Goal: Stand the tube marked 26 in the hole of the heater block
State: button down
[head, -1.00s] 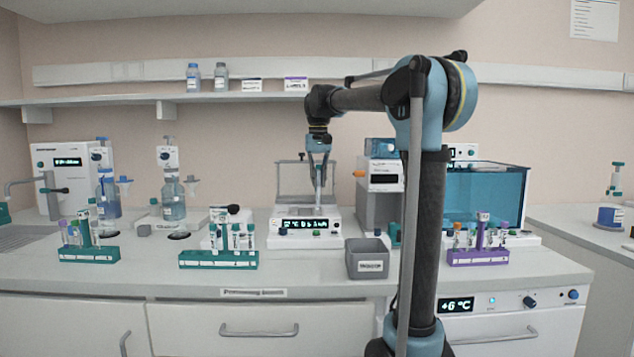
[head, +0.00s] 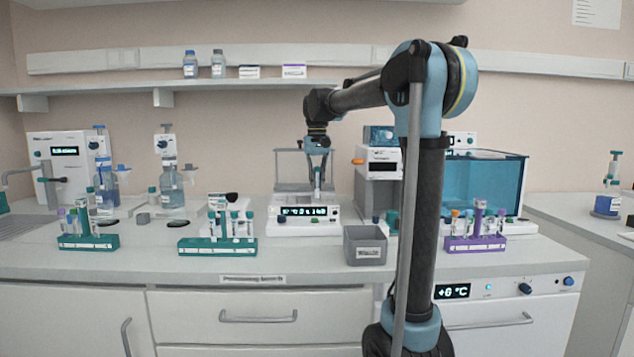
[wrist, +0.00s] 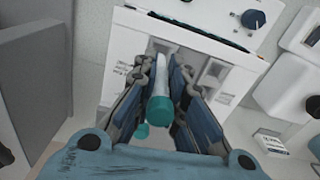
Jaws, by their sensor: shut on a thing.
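My gripper (head: 317,160) is shut on a tube (head: 317,181) with a teal cap. It holds the tube over the white heater block (head: 279,229), whose lit display faces the front. In the wrist view the teal cap (wrist: 160,109) and pale tube body (wrist: 161,76) sit between the two fingers. The tube looks roughly upright in the head view. Its number cannot be read. The heater block (wrist: 132,48) lies beyond the fingers in the wrist view. The hole under the tube is hidden, and I cannot tell whether the lower end is inside it.
A grey bin (head: 365,246) stands right of the heater block in front. Teal racks (head: 217,247) with tubes are at left, and a purple rack (head: 475,244) is at right. A clear-walled blue bath (head: 485,190) stands behind. Bench space at the front is partly clear.

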aim_at(317, 188)
jog(key=shift+f, duration=0.5)
dwell(0.8)
jog(key=shift+f, duration=0.4)
jog(key=shift+f, duration=0.65)
jog(key=c, duration=1.6)
grip_release()
jog(key=shift+o, duration=0.2)
notch_tip(317, 188, up, 12)
jog(key=shift+f, duration=0.1)
